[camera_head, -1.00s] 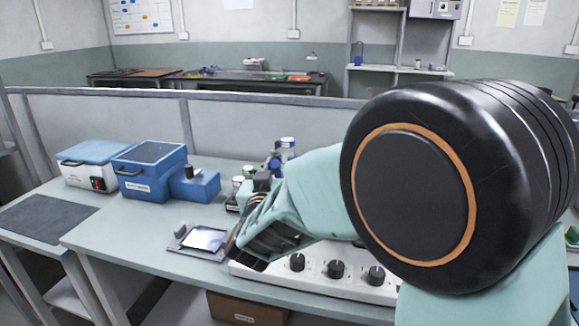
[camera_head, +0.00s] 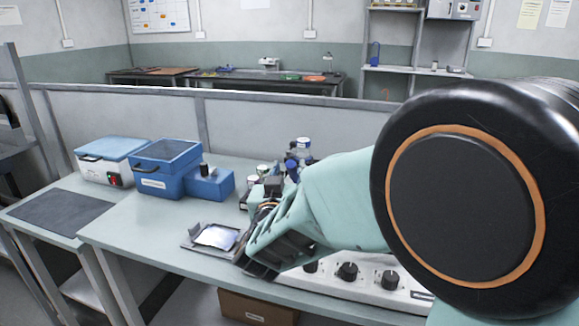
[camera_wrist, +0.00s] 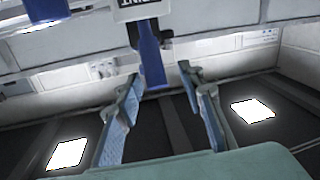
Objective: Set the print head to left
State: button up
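In the wrist view a white label with dark letters ending in "INT" (camera_wrist: 138,8) sits at the top edge, and a blue lever-like part (camera_wrist: 150,58) hangs below it. I take this to be the print head; most of it is out of frame. My gripper (camera_wrist: 162,80) is open, its two fingers apart, with the lower end of the blue part near and between the fingertips; I cannot tell whether they touch. In the head view my gripper (camera_head: 256,266) is at the bench's front edge, and my arm hides what is behind it.
A flat device with a bright plate (camera_head: 216,236) lies just left of my gripper. A white panel with black knobs (camera_head: 347,271) is to the right. Blue boxes (camera_head: 163,168) and several bottles (camera_head: 303,148) stand behind. A cardboard box (camera_head: 255,308) is below the bench (camera_head: 130,228).

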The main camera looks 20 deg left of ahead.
jog(key=s+d, duration=0.1)
jog(key=s, duration=0.9)
jog(key=shift+w+d, duration=0.1)
